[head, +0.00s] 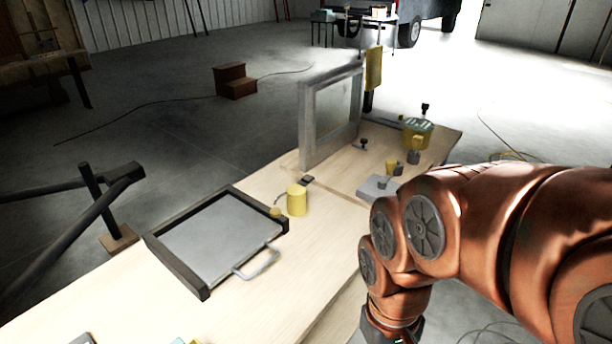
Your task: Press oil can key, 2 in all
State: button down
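Small yellow and grey pieces (393,168) stand farther back, by a flat grey plate (378,187). A yellow container with a greenish top (417,132) is at the bench's far end. I cannot tell which of these, if any, is the oil can, and I make out no key on it. My copper-coloured arm comes in from the right and bends down beside the bench's right edge. My gripper's fingers are below the picture.
A grey tray with a dark frame and a handle (215,240) lies on the bench's left side. An upright grey frame (332,115) stands behind the yellow cylinder. The near middle of the bench is clear. A brown step box (234,81) is on the floor.

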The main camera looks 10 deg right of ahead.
aim_at(307, 178)
jog(key=u, duration=3.5)
jog(key=k, duration=0.9)
jog(key=z, duration=1.65)
